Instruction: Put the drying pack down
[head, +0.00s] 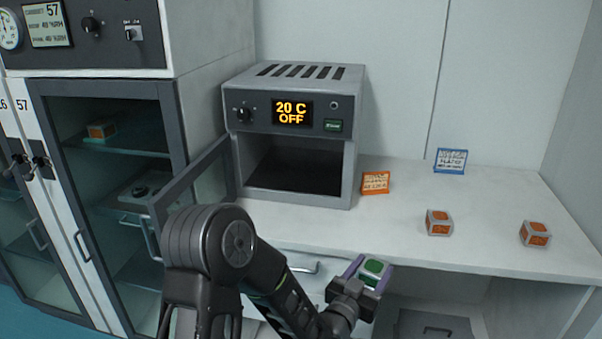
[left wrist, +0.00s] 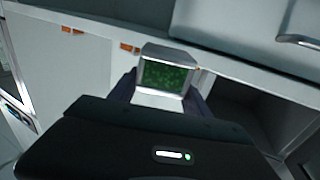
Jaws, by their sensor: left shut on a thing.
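The drying pack (head: 373,267) is a small grey-white block with a green face. My left gripper (head: 361,277) is shut on it, in front of the bench's front edge. In the left wrist view the pack (left wrist: 168,77) sits between the fingers with its green speckled face showing. Two other packs with orange faces, one (head: 439,222) nearer the middle and one (head: 535,233) at the right, lie on the white bench top (head: 480,205). My right gripper is not in view.
An oven (head: 292,127) reading 20 C OFF stands on the bench with its door (head: 195,185) open and its chamber empty.

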